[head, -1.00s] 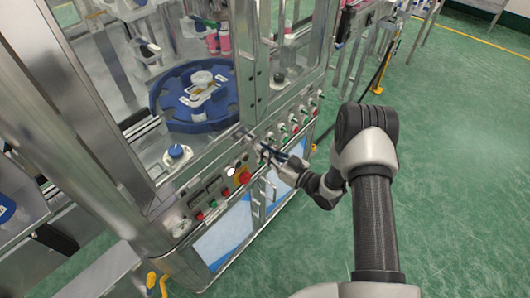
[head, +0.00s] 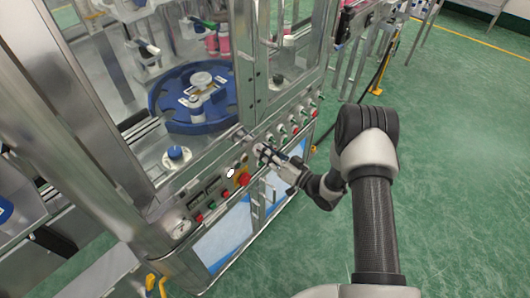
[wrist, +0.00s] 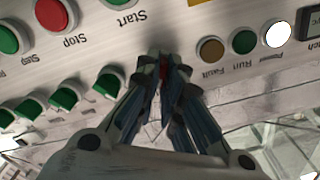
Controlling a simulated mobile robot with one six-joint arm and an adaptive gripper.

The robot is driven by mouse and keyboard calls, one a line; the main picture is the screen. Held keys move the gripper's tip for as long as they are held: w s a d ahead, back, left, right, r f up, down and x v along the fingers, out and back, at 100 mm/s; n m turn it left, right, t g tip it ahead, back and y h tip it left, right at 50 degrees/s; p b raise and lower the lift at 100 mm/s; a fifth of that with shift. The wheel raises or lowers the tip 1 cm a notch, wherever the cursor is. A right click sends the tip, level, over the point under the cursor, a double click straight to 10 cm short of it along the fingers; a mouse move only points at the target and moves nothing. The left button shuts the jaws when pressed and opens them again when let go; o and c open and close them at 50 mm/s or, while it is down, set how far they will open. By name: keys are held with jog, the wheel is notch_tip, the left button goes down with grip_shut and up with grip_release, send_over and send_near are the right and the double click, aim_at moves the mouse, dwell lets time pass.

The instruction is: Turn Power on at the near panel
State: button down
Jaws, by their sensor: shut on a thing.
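The near panel (head: 212,197) runs along the front of the machine, below the glass. My gripper (head: 262,153) is at this panel. In the wrist view my gripper (wrist: 163,68) is shut on a small knob (wrist: 163,70), of which only a reddish bit shows between the fingertips. Its label is hidden. The lamp marked Power (wrist: 277,33) is bright white; it also shows as a white spot in the head view (head: 230,173). Beside it are a green Run lamp (wrist: 244,42) and an amber Fault lamp (wrist: 210,49).
A red stop button (head: 243,179) on yellow is close to my gripper. A green Start button (wrist: 118,12), a red Stop button (wrist: 55,14) and several green selector knobs (wrist: 63,98) are nearby. The green floor (head: 440,180) at right is clear.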

jog(key=c, duration=1.7)
grip_release()
jog(key=v, duration=1.2)
jog(key=shift+s, duration=0.1)
